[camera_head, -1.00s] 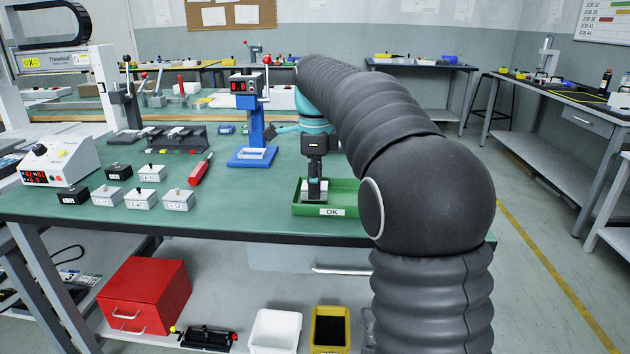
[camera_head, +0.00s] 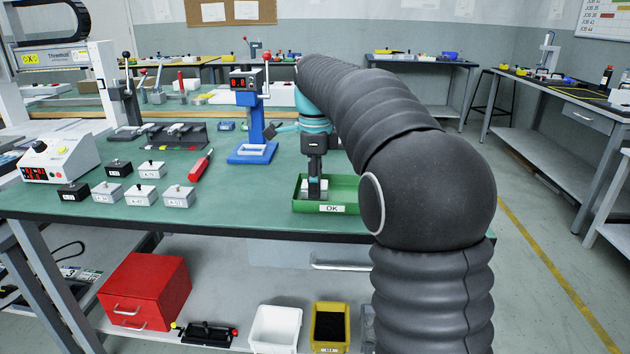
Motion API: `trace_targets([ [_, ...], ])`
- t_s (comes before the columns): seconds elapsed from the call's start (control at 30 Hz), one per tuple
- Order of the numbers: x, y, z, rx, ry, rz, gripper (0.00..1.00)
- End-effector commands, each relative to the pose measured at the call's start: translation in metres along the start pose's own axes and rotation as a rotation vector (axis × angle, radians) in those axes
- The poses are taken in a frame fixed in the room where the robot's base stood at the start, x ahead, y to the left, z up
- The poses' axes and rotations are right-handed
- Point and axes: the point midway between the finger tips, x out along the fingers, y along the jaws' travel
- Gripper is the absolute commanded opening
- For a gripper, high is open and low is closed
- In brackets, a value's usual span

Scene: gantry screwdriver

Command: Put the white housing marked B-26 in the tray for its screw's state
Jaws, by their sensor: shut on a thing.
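My gripper (camera_head: 315,186) points straight down into the green tray labelled OK (camera_head: 333,209) at the front of the green bench. It is shut on a white housing (camera_head: 307,186), which sits low inside the tray. The tray's front wall and the fingers hide part of this housing, and its marking cannot be read. Several other housings, white, grey and black, stand on the bench at the left, such as a white one (camera_head: 179,198) with a label too small to read.
A blue stand with a red display (camera_head: 252,150) stands left of the tray. A red-handled screwdriver (camera_head: 201,166) lies between it and the housings. A white control box (camera_head: 62,160) is at the far left. Bare bench lies between the housings and the tray.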

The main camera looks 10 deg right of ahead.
Motion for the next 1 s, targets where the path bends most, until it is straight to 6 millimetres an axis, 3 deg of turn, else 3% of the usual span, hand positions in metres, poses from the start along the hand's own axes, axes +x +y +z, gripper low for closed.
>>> trace_targets([
  [0.07,0.0,0.0,0.0,0.0,0.0,-0.001,0.0],
  [0.1,0.0,0.0,0.0,0.0,0.0,-0.001,0.48],
  [0.2,0.0,0.0,0.0,0.0,0.0,-0.001,0.7],
  [0.63,-0.008,-0.001,0.0,0.0,-0.001,-0.002,0.7],
  [1.0,-0.071,-0.001,0.001,0.0,-0.001,-0.004,0.7],
])
